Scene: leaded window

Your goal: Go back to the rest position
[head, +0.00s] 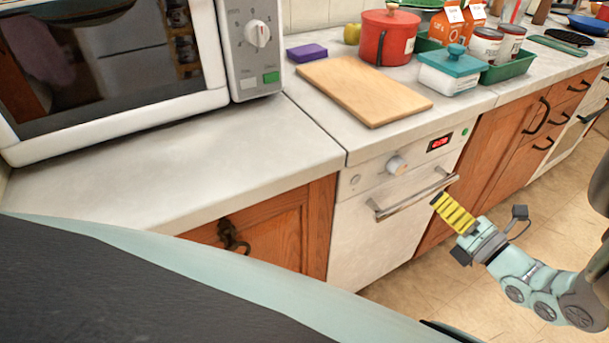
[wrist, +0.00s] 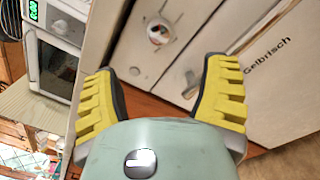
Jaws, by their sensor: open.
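My gripper (head: 453,213) has yellow ribbed fingers and shows at the right of the head view. It appears in front of the dishwasher-like white appliance (head: 385,225), near the right end of its handle (head: 412,194); contact cannot be told. In the wrist view my gripper (wrist: 163,70) has its two fingers spread wide, with nothing between them. A white panel with a round knob (wrist: 158,33) lies beyond the fingers.
A microwave (head: 120,70) stands on the counter (head: 180,165) at left. A wooden board (head: 363,90), red pot (head: 388,36), teal-lidded box (head: 453,70) and green tray (head: 510,67) stand farther right. Open tiled floor (head: 400,290) lies below the cabinets.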

